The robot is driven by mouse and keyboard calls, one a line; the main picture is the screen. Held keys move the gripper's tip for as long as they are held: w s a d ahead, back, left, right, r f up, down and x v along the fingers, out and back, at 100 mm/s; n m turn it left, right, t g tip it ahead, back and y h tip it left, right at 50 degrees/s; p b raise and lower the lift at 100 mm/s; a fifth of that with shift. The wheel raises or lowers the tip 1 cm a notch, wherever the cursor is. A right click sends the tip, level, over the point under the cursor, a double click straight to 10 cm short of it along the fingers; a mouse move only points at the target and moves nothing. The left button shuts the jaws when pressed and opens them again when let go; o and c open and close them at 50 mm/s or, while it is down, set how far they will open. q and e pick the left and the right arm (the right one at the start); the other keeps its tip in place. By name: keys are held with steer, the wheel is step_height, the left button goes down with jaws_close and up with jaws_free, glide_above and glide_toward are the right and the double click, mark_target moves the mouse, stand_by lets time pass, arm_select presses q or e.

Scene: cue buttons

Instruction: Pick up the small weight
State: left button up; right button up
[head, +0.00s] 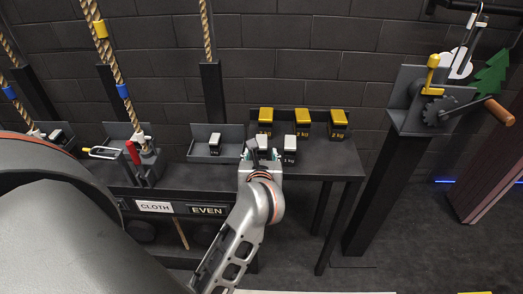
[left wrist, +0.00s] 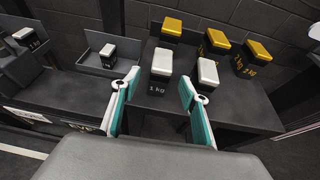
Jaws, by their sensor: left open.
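Small weights with white tops and dark bodies stand on the dark table. One, marked 1 kg (left wrist: 160,69), shows in the left wrist view beyond the gap between my fingers. A second white-topped weight (left wrist: 207,73) stands to its right; in the head view a white-topped weight (head: 290,145) shows just right of my gripper. My left gripper (head: 262,158) is open and empty, pointing at these weights; its teal-padded fingers (left wrist: 158,88) are apart. Contact with a weight cannot be told. In the head view my gripper partly covers one weight. My right gripper is not in view.
Several yellow-topped weights (head: 302,119) stand behind the white-topped ones. A smaller white-topped weight (head: 215,140) sits in a tray (head: 234,132) to the left. Levers (head: 133,156) and ropes are farther left. A crank stand (head: 404,107) is at the right.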

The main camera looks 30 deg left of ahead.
arm_select(q)
steer(key=shift+w+f, duration=0.25)
steer(key=shift+f, duration=0.05)
steer(key=x, duration=0.7)
jaws_close()
steer(key=shift+a+r, duration=0.1)
steer(key=shift+r, duration=0.1)
